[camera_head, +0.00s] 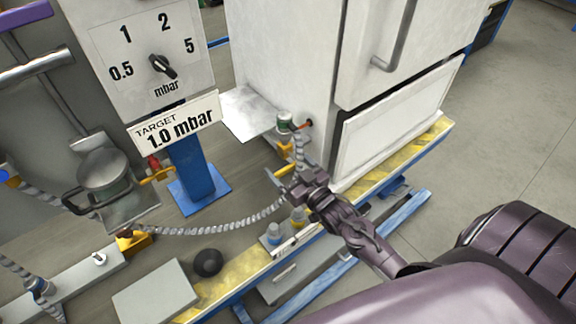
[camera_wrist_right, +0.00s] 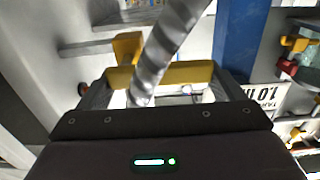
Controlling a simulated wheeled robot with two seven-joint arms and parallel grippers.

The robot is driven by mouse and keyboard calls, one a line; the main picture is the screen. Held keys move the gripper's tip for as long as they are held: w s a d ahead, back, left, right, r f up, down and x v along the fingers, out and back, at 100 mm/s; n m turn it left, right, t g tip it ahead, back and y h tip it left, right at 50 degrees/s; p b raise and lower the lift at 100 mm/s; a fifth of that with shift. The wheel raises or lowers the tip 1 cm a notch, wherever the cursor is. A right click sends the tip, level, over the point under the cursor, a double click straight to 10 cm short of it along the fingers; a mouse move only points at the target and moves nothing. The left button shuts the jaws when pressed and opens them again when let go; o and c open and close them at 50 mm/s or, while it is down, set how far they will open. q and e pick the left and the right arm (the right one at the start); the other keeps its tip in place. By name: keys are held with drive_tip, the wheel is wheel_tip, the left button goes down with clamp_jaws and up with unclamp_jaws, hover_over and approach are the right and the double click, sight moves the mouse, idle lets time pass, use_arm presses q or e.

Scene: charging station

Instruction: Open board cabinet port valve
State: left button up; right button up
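The white cabinet (camera_head: 290,60) stands on the bench with a port on its near left side, where a green-and-white fitting (camera_head: 285,122) and the braided hose (camera_head: 235,222) meet. A yellow valve handle (camera_head: 281,171) shows below the port, partly hidden by my right gripper (camera_head: 302,180). In the right wrist view the yellow handle (camera_wrist_right: 180,74) spans the space between the fingers of my right gripper (camera_wrist_right: 160,84). The fingers are wide apart; contact with the handle is unclear. The hose (camera_wrist_right: 165,50) crosses in front of the handle. My left gripper is out of view.
A dial panel (camera_head: 140,40) and a "TARGET 1.0 mbar" sign (camera_head: 176,124) stand on a blue post (camera_head: 197,165). A capped canister (camera_head: 104,172) joins the hose at left. A black knob (camera_head: 207,262) sits near the bench's yellow-striped edge (camera_head: 228,288). Floor at right is clear.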

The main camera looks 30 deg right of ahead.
drive_tip(key=c, duration=0.7)
drive_tip(key=shift+n, duration=0.3)
drive_tip(key=n, duration=0.1)
drive_tip(key=f+n, duration=0.1)
drive_tip(key=n, duration=0.1)
drive_tip(key=shift+f, duration=0.15)
drive_tip(key=n, duration=0.2)
drive_tip(key=f+n, duration=0.1)
drive_tip(key=n, duration=0.2)
drive_tip(key=shift+d+f, duration=0.15)
drive_tip(key=shift+f, duration=0.05)
drive_tip(key=n, duration=0.3)
drive_tip(key=d+f+n, duration=0.1)
drive_tip(key=n, duration=0.2)
drive_tip(key=d+f+n, duration=0.1)
drive_tip(key=n, duration=0.2)
drive_tip(key=shift+w+d+p, duration=0.1)
drive_tip(key=shift+w+p, duration=0.05)
drive_tip(key=shift+p, duration=0.2)
drive_tip(key=shift+d+n, duration=0.1)
drive_tip(key=shift+n, duration=0.2)
drive_tip(key=o, duration=1.1)
